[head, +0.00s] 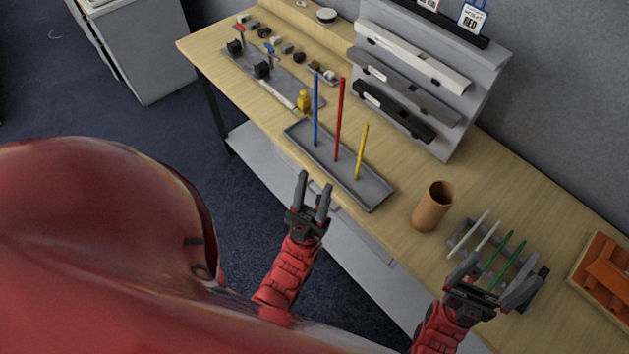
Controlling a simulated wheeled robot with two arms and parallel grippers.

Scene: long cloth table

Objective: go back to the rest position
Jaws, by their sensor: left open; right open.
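My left gripper (315,192) is open and empty, in front of the table's front edge and near the grey tray with upright rods. My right gripper (497,277) is open, over the front part of the table by a grey rack (465,240). The rack holds a white stick (487,232) and green sticks (505,250). The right gripper hides part of the rack, and I cannot tell whether it touches it. Both red arms come in from the bottom of the head view.
A grey tray (375,199) bears blue, red and yellow upright rods (339,120). A brown cup (434,206) stands right of it. A stepped grey stand (455,148) is behind. An orange tray (603,270) is at right. Small parts lie on a grey mat (283,88) at far left.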

